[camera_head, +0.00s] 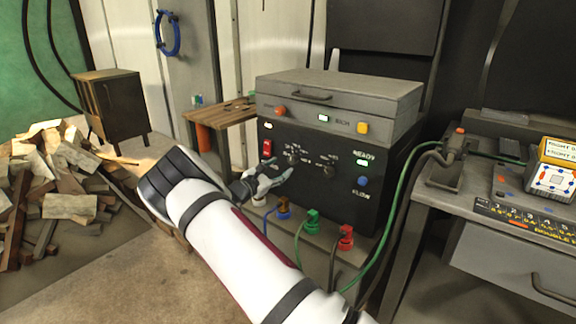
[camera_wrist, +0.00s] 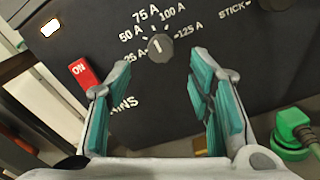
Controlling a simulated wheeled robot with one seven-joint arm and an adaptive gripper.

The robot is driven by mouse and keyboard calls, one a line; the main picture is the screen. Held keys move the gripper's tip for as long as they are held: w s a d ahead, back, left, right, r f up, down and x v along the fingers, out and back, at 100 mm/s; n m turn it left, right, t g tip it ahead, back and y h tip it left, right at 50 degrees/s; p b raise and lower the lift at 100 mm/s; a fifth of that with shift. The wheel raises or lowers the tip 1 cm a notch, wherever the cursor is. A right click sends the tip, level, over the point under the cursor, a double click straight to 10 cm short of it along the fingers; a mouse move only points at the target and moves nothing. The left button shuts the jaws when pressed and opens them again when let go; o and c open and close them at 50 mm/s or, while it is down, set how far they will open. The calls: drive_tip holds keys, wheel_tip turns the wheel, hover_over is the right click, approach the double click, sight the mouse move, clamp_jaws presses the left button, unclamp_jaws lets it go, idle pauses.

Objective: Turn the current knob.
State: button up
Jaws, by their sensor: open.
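The current knob (camera_wrist: 160,46) is a small dark round knob with a pale pointer mark on the black front panel. Labels from 25 A to 125 A ring it, and its mark points roughly up, near 75 A. In the head view the knob (camera_head: 293,156) sits on the upper left of the welder's panel. My gripper (camera_wrist: 151,80) is open and empty, with its teal-padded fingers spread below and to either side of the knob in the wrist view, apart from it. In the head view my gripper (camera_head: 281,173) is in front of the panel, just below the knob.
A red ON switch (camera_wrist: 84,74) is by the left finger. A second knob (camera_head: 328,170) is to the right. Green (camera_head: 313,220) and red (camera_head: 346,236) plugs with cables stick out below the panel. A grey workbench (camera_head: 480,207) stands at right, and a wood pile (camera_head: 70,205) lies at left.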

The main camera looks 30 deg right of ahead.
sight(291, 161)
drive_tip(key=b+x, duration=0.1)
drive_tip(key=x, duration=0.5)
drive_tip(key=shift+d, duration=0.3)
clamp_jaws()
